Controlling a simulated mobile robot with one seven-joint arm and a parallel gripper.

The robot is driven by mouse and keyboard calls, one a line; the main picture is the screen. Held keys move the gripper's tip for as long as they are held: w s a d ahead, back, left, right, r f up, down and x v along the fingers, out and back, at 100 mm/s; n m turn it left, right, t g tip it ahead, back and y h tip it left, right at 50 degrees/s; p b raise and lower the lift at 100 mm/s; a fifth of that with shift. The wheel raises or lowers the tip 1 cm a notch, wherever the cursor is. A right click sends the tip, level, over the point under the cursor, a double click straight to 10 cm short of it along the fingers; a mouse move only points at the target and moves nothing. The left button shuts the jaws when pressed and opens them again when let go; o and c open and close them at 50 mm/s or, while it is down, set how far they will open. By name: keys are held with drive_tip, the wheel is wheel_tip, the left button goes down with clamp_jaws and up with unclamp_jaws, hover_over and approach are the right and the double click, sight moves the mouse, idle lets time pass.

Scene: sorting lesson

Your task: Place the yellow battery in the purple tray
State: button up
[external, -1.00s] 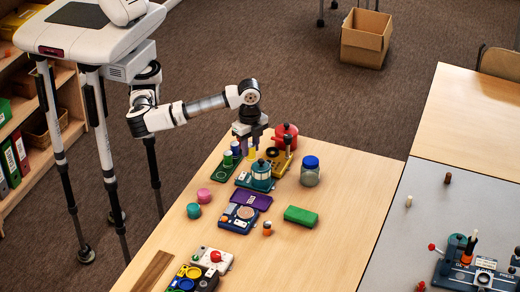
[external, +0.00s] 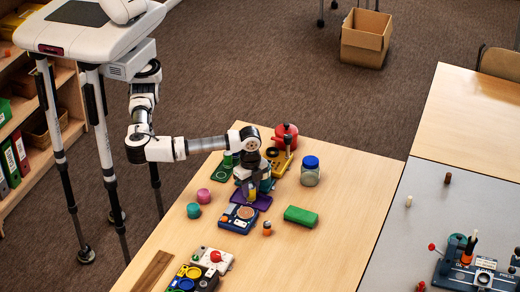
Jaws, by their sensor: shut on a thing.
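The yellow battery (external: 251,195) is upright in my gripper (external: 250,186), which is shut on it. The battery is at the purple tray (external: 264,204), over its upper middle part. I cannot tell whether its lower end touches the tray. The purple tray lies flat on the wooden table, just behind a blue device. My gripper and wrist hide part of the teal pot (external: 267,184) behind the tray.
Around the tray stand the blue device (external: 231,225), a green block (external: 300,216), a small orange piece (external: 267,229), a blue-lidded jar (external: 310,174) and a red pot (external: 286,133). Pink (external: 203,196) and teal (external: 193,211) pieces lie left. The table's right front is clear.

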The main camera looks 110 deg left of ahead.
sight(251, 186)
drive_tip(key=shift+f, duration=0.1)
drive_tip(key=shift+f, duration=0.15)
drive_tip(key=o, duration=1)
drive_tip(key=shift+o, duration=0.2)
wheel_tip(251, 186, up, 12)
drive_tip(key=shift+r+b, duration=0.2)
drive_tip(key=shift+b, duration=0.1)
